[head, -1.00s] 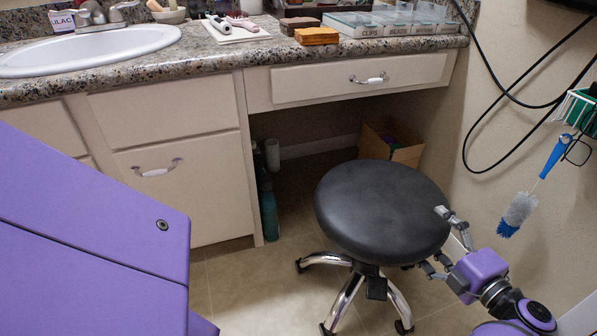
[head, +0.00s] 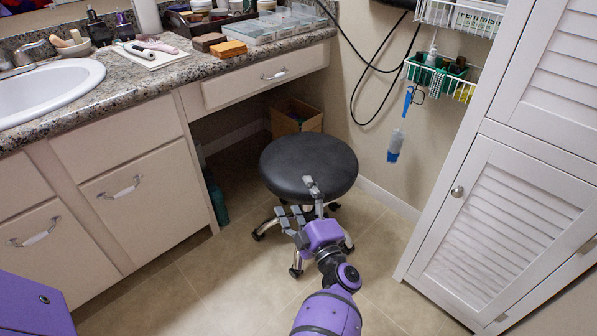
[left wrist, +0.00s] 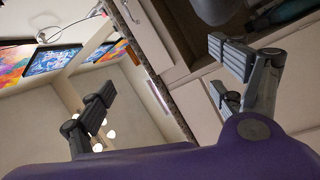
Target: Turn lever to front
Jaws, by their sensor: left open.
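A silver faucet (head: 22,54) with a lever-like handle stands behind the white sink (head: 60,88) at the far left in the head view. It is partly cut off, and I cannot tell whether its handle is the task's lever. My left gripper (head: 301,204) is open and empty. In the picture it lies over the front edge of the black stool (head: 308,163), far from the faucet. Its spread fingers also show in the left wrist view (left wrist: 165,95), with nothing between them. My right gripper is not in view.
Bottles, trays and small items crowd the granite counter (head: 120,90). A white louvred cabinet (head: 490,215) stands at right, beside wire racks (head: 440,75) and a hanging blue brush (head: 397,140). Black cables (head: 355,95) hang on the wall. Tiled floor in front is mostly clear.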

